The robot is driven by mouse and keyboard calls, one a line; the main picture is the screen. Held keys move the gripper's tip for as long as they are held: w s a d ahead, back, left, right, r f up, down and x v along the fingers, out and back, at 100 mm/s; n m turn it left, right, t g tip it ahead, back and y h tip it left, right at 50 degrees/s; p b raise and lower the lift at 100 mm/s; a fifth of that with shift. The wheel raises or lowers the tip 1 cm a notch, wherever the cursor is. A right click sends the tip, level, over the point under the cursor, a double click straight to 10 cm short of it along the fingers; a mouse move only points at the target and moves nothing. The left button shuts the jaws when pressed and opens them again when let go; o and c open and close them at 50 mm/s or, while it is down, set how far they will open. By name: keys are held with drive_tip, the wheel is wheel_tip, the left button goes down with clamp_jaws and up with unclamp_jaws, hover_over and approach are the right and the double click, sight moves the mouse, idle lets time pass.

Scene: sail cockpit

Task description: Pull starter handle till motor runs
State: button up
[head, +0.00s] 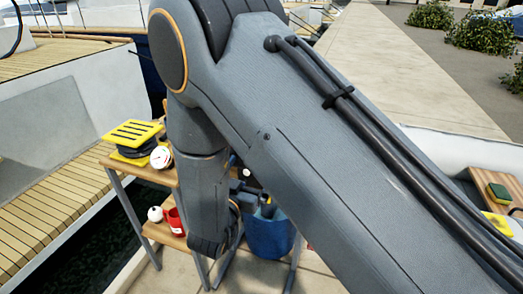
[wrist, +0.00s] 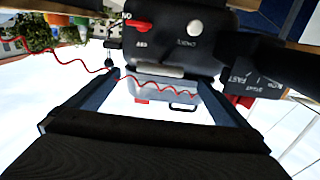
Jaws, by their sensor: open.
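The black motor housing (wrist: 165,45) fills the upper middle of the wrist view. It has a red knob or switch (wrist: 138,27) and a white rounded knob (wrist: 194,27), each beside a small label. I cannot tell which part is the starter handle. My gripper (wrist: 160,86) is open, its two fingers spread wide just short of the motor, with nothing held between them. A red coiled cord (wrist: 75,62) runs across the view from the left and past the fingers. In the head view my arm hides the motor and the fingertips.
A wooden stand holds a yellow slatted item (head: 133,132), a white ball (head: 155,214) and a red mug (head: 175,222). A sponge (head: 498,194) lies on a board at right. Water and a decked boat lie left.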

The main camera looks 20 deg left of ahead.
drive_tip(key=w, duration=0.2)
drive_tip(key=w+p, duration=0.1)
drive_tip(key=w, duration=0.4)
drive_tip(key=shift+w+d, duration=0.25)
drive_tip(key=shift+d, duration=0.05)
